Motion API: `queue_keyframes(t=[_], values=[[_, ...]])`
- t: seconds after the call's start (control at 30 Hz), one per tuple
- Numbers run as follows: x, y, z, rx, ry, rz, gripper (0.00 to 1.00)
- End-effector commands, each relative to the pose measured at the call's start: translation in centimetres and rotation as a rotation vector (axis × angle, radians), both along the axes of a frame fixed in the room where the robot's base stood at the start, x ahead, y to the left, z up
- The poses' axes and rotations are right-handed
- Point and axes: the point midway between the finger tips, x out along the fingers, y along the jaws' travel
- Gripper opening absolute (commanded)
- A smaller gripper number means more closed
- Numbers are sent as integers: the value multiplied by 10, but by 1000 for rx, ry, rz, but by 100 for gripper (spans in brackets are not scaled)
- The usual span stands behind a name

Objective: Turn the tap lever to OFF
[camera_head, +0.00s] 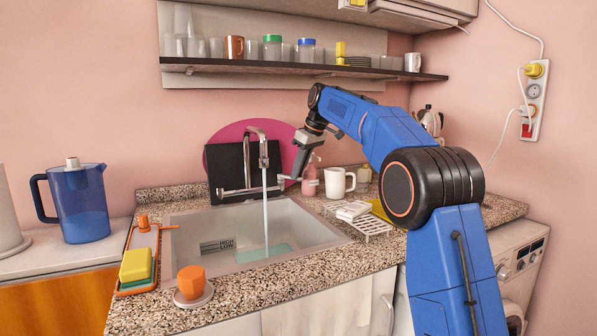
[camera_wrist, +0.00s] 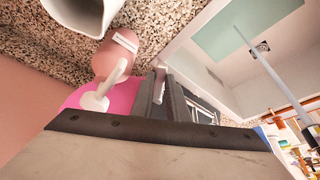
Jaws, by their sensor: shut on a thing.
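The chrome tap (camera_head: 262,150) stands at the back of the sink, and a stream of water (camera_head: 265,215) runs from its spout into the basin. The tap lever (camera_head: 284,180) is at the tap's right end, at my fingertips. My gripper (camera_head: 293,178) reaches down from the upper right and is shut on the lever. In the wrist view my jaws (camera_wrist: 170,98) are close together with a pale metal piece between them. The jaws hide most of the lever there. The running water (camera_wrist: 245,40) also shows at the right of the wrist view.
A pink soap bottle (camera_head: 310,178) and a white mug (camera_head: 338,183) stand just right of my gripper. A dark board (camera_head: 226,165) and a pink round tray (camera_head: 232,132) lean behind the tap. A white rack (camera_head: 372,228) lies right of the sink (camera_head: 215,222).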

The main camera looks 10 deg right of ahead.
Motion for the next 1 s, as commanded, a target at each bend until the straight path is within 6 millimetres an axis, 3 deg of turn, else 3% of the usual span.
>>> queue_keyframes(t=[0.37,1.0], values=[[-9,9,1,-1,-2,-149,0],[-25,46,1,0,-3,-689,0]])
